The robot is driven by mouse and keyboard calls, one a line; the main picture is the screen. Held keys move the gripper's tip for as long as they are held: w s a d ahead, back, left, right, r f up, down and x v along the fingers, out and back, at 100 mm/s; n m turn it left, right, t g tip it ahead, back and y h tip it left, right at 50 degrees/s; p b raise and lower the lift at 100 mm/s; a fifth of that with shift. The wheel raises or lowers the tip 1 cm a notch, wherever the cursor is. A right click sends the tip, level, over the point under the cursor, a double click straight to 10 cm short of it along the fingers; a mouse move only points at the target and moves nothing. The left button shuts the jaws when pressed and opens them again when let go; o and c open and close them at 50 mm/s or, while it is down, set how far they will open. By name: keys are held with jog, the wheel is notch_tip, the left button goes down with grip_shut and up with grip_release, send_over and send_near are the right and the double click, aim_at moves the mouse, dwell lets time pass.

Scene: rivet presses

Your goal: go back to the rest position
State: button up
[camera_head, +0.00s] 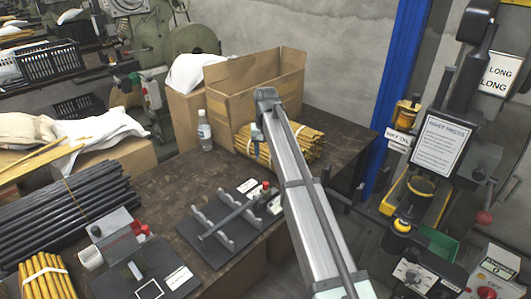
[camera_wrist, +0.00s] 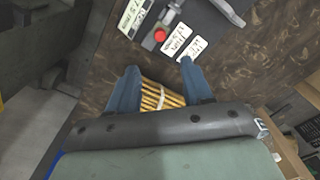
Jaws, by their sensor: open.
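My arm reaches up from the bottom of the head view, over the front edge of the brown table (camera_head: 165,185). My gripper (camera_head: 257,132) is at its far end, above the table by the bundle of yellow rods (camera_head: 300,146), and is mostly hidden there by the wrist. In the wrist view my gripper (camera_wrist: 159,66) shows two blue fingers spread apart with nothing held between them. The rod bundle (camera_wrist: 160,97) shows beyond the gap between the fingers, apart from them as far as I can tell.
A dark fixture (camera_head: 228,228) with grey cradles and a rod lies left of my arm. An open cardboard box (camera_head: 228,95), a bottle (camera_head: 204,130) and dark rods (camera_head: 75,205) are on the table. The rivet press (camera_head: 440,140) and a blue post (camera_head: 400,90) stand right.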

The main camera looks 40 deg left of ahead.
dwell(0.7)
jog(key=s+d+f+m, duration=0.1)
jog(key=s+d+f, duration=0.2)
jog(key=d+f, duration=1.55)
jog(key=s+d+f, duration=0.3)
jog(key=d+f, duration=1.5)
jog(key=d, duration=0.2)
jog(key=s+d+f+m+g, duration=0.2)
jog(key=s+d+f, duration=0.3)
jog(key=s+d, duration=0.3)
jog(key=s+d+f+m+g, duration=0.2)
jog(key=s+d+f, duration=0.3)
jog(key=d, duration=1)
jog(key=s+d+f+m+g, duration=0.2)
jog(key=s+d+f+m, duration=0.2)
jog(key=s+d, duration=0.7)
notch_tip(320, 180, down, 2)
jog(key=shift+d+g, duration=0.4)
jog(key=shift+d, duration=0.2)
